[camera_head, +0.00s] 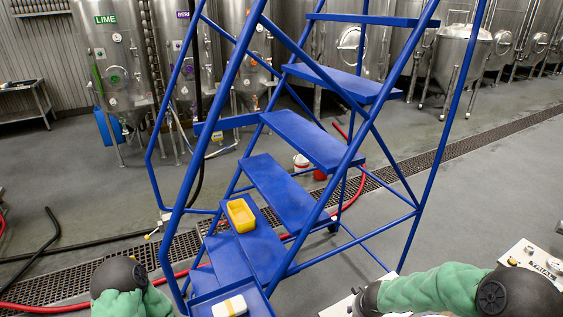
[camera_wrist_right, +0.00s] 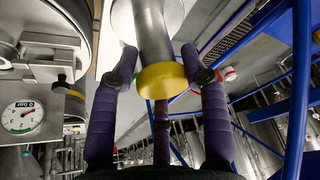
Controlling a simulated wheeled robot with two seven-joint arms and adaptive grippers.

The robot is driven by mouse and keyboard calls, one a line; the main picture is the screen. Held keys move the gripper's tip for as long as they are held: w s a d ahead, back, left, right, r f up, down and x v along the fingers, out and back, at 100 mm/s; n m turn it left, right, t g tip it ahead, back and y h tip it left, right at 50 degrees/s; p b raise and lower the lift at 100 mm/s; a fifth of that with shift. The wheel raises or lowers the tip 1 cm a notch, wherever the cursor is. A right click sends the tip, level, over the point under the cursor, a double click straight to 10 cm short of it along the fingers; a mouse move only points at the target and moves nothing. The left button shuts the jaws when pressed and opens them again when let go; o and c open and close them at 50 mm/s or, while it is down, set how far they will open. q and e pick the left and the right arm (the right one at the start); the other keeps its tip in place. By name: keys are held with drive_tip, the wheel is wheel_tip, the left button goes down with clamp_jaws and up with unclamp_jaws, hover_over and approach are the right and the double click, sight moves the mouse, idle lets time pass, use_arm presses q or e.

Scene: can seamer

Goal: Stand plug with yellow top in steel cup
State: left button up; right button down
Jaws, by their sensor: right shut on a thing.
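The plug is a grey metal cylinder with a yellow top (camera_wrist_right: 163,80), seen in the right wrist view. My right gripper (camera_wrist_right: 160,52) has its purple fingers on either side of the plug and is shut on it. The yellow end points back toward the palm. A wider steel cylinder, which looks like the steel cup (camera_wrist_right: 122,18), shows beyond the plug at the top edge. The plug overlaps it in the picture, and I cannot tell whether the plug's far end is inside it. My left gripper is outside both views.
A pressure gauge (camera_wrist_right: 21,117) on metal machinery stands left of the right gripper. Blue rolling stairs (camera_head: 290,205) fill the middle of the head view, with a yellow tray (camera_head: 241,226) on a step. A white labelled panel (camera_head: 530,258) is at the right.

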use_arm(q)
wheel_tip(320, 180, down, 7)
drive_tip(key=b, duration=0.5)
use_arm(e)
drive_tip(key=s+a+f+n, duration=0.1)
drive_tip(key=s+a+f, duration=0.2)
drive_tip(key=s+a, duration=0.2)
drive_tip(key=shift+s+a+f, duration=0.3)
drive_tip(key=shift+a, duration=0.4)
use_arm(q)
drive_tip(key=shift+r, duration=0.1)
